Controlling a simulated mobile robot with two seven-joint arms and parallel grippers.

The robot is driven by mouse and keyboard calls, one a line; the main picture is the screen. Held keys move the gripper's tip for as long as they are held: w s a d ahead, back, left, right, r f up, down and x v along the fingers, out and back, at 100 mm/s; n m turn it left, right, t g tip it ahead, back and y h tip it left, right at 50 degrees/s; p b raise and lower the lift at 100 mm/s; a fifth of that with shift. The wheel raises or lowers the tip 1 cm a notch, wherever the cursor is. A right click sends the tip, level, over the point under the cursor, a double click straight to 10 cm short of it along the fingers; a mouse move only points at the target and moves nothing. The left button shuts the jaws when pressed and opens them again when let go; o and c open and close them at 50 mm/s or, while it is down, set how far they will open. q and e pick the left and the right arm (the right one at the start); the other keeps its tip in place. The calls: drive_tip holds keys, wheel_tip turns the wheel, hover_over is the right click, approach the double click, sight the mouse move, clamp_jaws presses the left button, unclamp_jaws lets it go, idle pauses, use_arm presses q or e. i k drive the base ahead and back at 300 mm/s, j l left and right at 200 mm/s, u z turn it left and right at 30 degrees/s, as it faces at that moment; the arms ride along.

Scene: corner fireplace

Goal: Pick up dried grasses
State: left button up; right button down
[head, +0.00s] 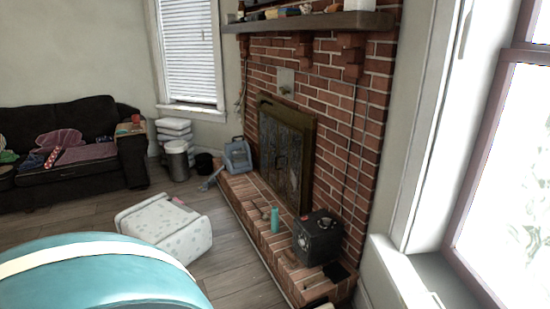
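I cannot clearly make out any dried grasses in the head view. A thin, pale, stalk-like shape shows at the left edge of the brick fireplace (337,135), beside the window, but it is too small to tell what it is. Neither of my grippers is in view.
A large teal rounded thing with a cream band (95,285) fills the lower left. A white patterned ottoman (165,228) stands on the wood floor beyond it. A black box (317,238) and teal cylinder (275,220) stand on the brick hearth. A dark sofa (70,180) is at left.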

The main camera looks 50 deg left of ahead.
sight(266, 218)
drive_tip(key=u, duration=1.7)
drive_tip(key=i+j+z, duration=0.1)
drive_tip(key=z, duration=0.25)
drive_tip(key=i+j+z, duration=0.2)
drive_tip(key=z, duration=0.15)
drive_tip(key=i+j+z, duration=0.2)
drive_tip(key=z, duration=0.15)
drive_tip(key=i+j+z, duration=0.1)
drive_tip(key=j, duration=0.25)
drive_tip(key=i+j+z, duration=0.15)
drive_tip(key=i+j, duration=0.15)
drive_tip(key=i+j+z, duration=0.1)
drive_tip(key=j, duration=0.3)
drive_tip(key=i+j, duration=0.15)
drive_tip(key=j, duration=0.2)
drive_tip(key=i+j, duration=0.15)
drive_tip(key=j, duration=0.2)
drive_tip(key=i+j+z, duration=0.1)
drive_tip(key=j, duration=0.2)
drive_tip(key=i+j, duration=0.2)
drive_tip(key=j, duration=0.15)
drive_tip(key=i+j, duration=0.1)
drive_tip(key=j, duration=0.25)
drive_tip(key=i+j+z, duration=0.1)
drive_tip(key=j, duration=0.25)
drive_tip(key=i, duration=0.05)
